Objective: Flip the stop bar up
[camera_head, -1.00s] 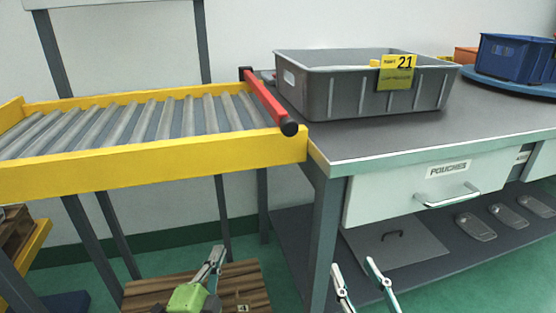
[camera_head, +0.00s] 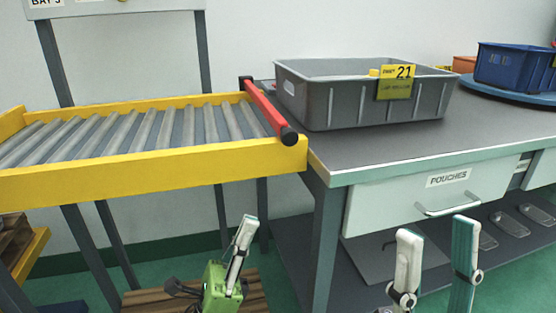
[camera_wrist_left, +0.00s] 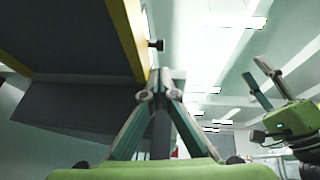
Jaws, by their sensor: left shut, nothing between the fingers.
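The red stop bar (camera_head: 268,110) lies low across the right end of the yellow roller conveyor (camera_head: 150,172), with a black cap at its near end. A black knob (camera_wrist_left: 156,45), likely that cap, shows beside the yellow edge in the left wrist view. My left gripper (camera_head: 247,220) is below the conveyor's front right corner, apart from the bar. Its fingertips meet in the left wrist view (camera_wrist_left: 160,88), shut and empty. My right gripper (camera_head: 437,230) is open and empty in front of the workbench drawer. It also shows in the left wrist view (camera_wrist_left: 256,70).
The workbench (camera_head: 400,150) adjoins the conveyor on the right and carries a grey bin (camera_head: 350,105) labelled 21. A blue bin (camera_head: 515,70) is further right. The pouches drawer (camera_head: 400,200) is shut. A wooden slatted surface (camera_head: 150,298) lies below the conveyor.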

